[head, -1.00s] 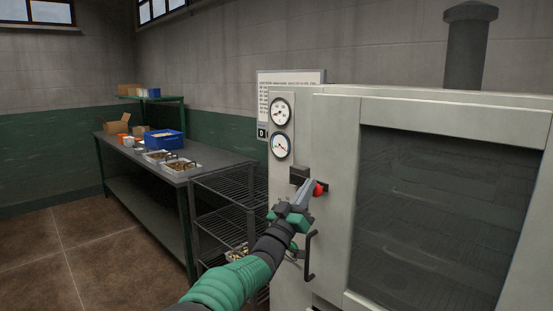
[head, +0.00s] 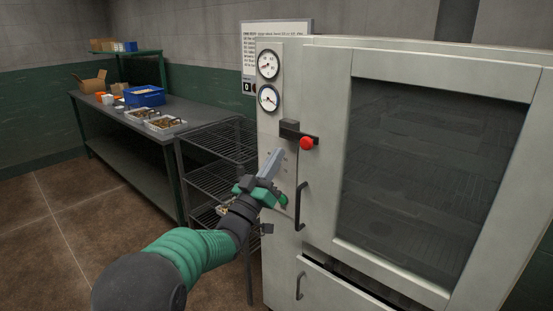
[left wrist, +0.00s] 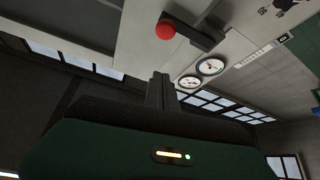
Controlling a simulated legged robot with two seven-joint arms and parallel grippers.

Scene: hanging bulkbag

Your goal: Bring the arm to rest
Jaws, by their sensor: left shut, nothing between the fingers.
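My left gripper (head: 275,157) is shut and empty in the head view. It is in front of the pale cabinet's left panel, below and left of a red knob (head: 306,143) on a dark latch (head: 290,130). A gap shows between fingertips and knob. In the left wrist view, the closed fingers (left wrist: 161,92) point up toward the cabinet, with the red knob (left wrist: 166,30) above them. The cabinet (head: 325,110) has a large glass door, which looks closed. My right gripper is not in view.
A black handle (head: 300,206) sits just right of my gripper. Two round gauges (head: 268,65) are above it. A wire rack (head: 213,142) stands left of the cabinet. A workbench (head: 110,131) holds a blue bin (head: 145,96) and trays. The floor at left is clear.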

